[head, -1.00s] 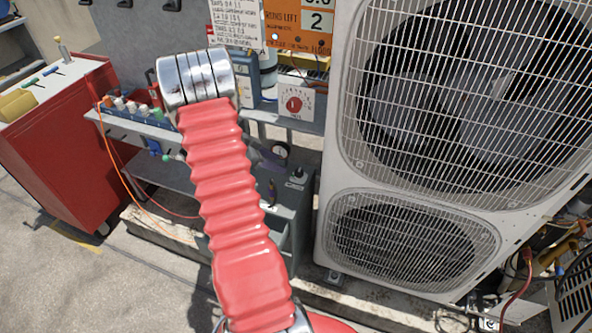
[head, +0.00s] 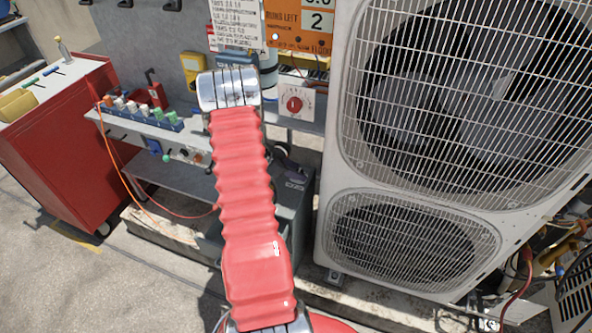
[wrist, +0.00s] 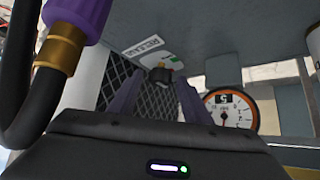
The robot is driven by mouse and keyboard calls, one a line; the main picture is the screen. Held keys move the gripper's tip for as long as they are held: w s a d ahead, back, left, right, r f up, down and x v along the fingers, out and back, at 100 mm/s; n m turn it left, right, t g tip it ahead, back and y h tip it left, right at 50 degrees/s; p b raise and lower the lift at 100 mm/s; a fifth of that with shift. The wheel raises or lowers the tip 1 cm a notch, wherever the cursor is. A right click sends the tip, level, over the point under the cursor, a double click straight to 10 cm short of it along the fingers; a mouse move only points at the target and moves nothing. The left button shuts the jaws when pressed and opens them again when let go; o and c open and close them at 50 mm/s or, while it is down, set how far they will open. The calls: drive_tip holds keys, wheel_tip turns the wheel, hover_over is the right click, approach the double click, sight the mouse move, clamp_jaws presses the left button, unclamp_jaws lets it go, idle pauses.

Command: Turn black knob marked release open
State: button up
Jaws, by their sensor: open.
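A small black knob (wrist: 160,75) sits under the grey panel in the wrist view, beside a white tag (wrist: 145,46) whose lettering looks like RELEASE, seen turned over. A green and yellow mark shows next to the knob. My gripper (wrist: 158,88) is open, with its two dark fingers pointing toward the knob. The knob appears between the fingertips, seemingly beyond them; I cannot tell whether they touch. In the head view my red sleeved arm hides the gripper and the knob.
A round orange-rimmed gauge (wrist: 230,110) stands right of the fingers. A purple fitting with a brass collar (wrist: 62,48) and black hose is close on the left. The large condenser (head: 338,170) stands right of my arm, and a red cabinet (head: 60,150) at left.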

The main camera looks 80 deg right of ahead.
drive_tip(key=shift+c, duration=0.4)
drive_tip(key=c, duration=0.9)
drive_tip(key=shift+d, duration=0.15)
drive_tip(key=shift+c, duration=0.3)
drive_tip(key=shift+a+n+h, duration=0.25)
drive_tip(key=shift+n+h, duration=0.05)
drive_tip(key=shift+n, duration=0.2)
drive_tip(key=shift+t, duration=0.3)
drive_tip(key=shift+s+a+n+t+h, duration=0.1)
drive_tip(key=shift+n+t+h, duration=0.3)
drive_tip(key=shift+n, duration=0.35)
drive_tip(key=shift+s+a+n+t+h, duration=0.1)
drive_tip(key=shift+n+t+h, duration=0.2)
drive_tip(key=shift+n+t, duration=0.35)
drive_tip(key=shift+s+n+t+h, duration=0.15)
drive_tip(key=shift+n+t+h, duration=0.1)
drive_tip(key=shift+n+t, duration=0.65)
drive_tip(key=shift+s+n+t+h, duration=0.1)
drive_tip(key=shift+n+t+h, duration=0.25)
drive_tip(key=shift+n, duration=0.95)
drive_tip(key=shift+n+t, duration=0.6)
drive_tip(key=shift+n, duration=0.1)
